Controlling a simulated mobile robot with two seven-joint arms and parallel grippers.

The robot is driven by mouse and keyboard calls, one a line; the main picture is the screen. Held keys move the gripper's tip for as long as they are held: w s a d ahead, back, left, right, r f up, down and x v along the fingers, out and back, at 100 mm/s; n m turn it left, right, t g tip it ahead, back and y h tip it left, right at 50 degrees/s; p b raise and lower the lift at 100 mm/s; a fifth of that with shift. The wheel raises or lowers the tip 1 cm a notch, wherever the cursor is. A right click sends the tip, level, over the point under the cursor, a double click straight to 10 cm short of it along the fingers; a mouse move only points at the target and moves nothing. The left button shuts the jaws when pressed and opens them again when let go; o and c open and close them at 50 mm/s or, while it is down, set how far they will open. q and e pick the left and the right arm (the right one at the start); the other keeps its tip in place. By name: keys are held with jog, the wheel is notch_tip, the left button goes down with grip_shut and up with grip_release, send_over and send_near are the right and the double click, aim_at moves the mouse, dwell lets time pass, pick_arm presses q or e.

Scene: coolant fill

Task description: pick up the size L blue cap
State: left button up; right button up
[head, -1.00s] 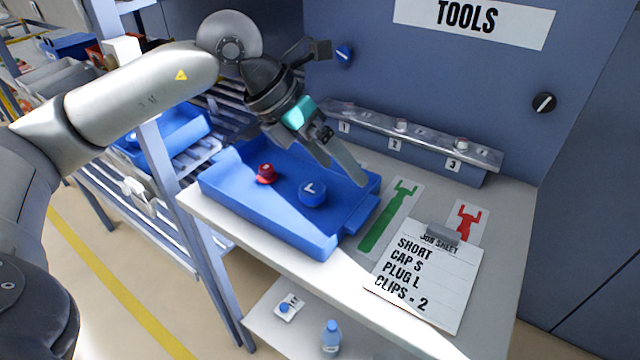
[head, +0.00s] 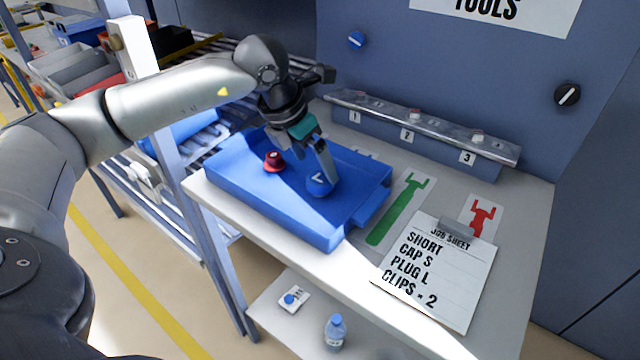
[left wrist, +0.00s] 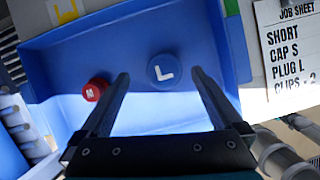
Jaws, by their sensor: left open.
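The blue cap marked L (head: 319,185) sits in the blue tray (head: 250,203) on the workbench. In the left wrist view the cap (left wrist: 163,71) lies ahead, between the lines of the two fingers. My left gripper (head: 328,172) is open above the cap in the head view, and its fingers partly cover it. In the left wrist view its fingertips (left wrist: 160,76) are apart, one on each side of the cap. I cannot tell whether they touch it. My right gripper is not in view.
A red cap (head: 274,160) is in the same tray, left of the blue one; it also shows in the left wrist view (left wrist: 94,89). The job sheet (head: 437,270) lies at the right. A numbered rail (head: 420,132) runs along the back panel. A shelf unit stands at the left.

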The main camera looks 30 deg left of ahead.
aim_at(322, 176)
pick_arm(q)
jog(key=x, duration=0.2)
jog(key=b+x, duration=0.1)
jog(key=x, duration=0.2)
jog(key=shift+s+d+f, duration=0.15)
jog(key=shift+d, duration=0.1)
jog(key=shift+c, duration=0.4)
jog(key=c, duration=1.3)
